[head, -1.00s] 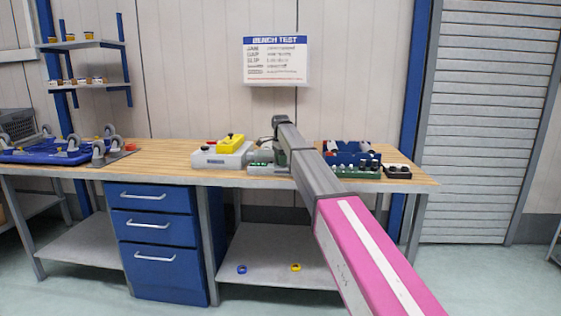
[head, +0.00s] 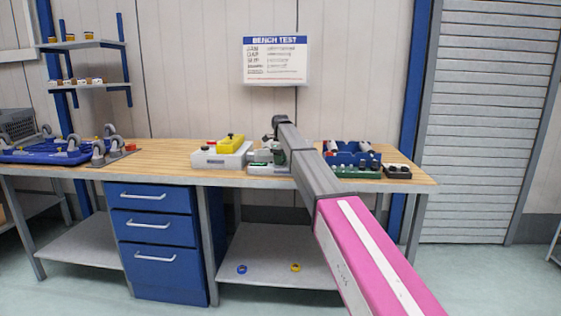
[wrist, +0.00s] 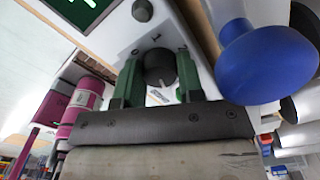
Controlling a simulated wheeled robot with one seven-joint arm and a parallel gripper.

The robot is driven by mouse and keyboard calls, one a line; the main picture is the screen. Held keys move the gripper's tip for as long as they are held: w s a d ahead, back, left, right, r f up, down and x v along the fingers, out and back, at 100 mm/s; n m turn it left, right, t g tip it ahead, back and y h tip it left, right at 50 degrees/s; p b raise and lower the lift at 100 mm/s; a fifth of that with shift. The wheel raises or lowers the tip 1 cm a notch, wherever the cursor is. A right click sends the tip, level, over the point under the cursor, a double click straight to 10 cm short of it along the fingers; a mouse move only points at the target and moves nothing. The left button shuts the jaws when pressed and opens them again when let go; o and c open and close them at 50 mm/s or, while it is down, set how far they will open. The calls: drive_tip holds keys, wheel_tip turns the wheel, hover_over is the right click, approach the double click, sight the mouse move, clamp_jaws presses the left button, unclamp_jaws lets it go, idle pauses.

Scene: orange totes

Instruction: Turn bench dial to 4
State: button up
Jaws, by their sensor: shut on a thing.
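The bench dial (wrist: 158,68) is a dark round knob on a pale panel (wrist: 205,65), seen in the wrist view. My gripper (wrist: 158,80) has its two green fingers on either side of the dial, shut on it. The dial's scale and pointer are too unclear to read. In the head view my gripper (head: 268,156) is at the workbench (head: 160,160), just right of a white box with a yellow top (head: 222,158). The dial cannot be made out there.
A large blue rounded knob (wrist: 265,60) is close to the right of my gripper. A dark green plate (wrist: 80,12) lies at the upper left. On the bench, a blue bin (head: 352,158) stands right of my arm and a blue tray (head: 50,155) at the far left.

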drive_tip(key=shift+m, duration=1.2)
drive_tip(key=o, duration=0.9)
drive_tip(key=shift+r, duration=0.15)
wheel_tip(320, 180, up, 10)
drive_tip(key=shift+r, duration=0.25)
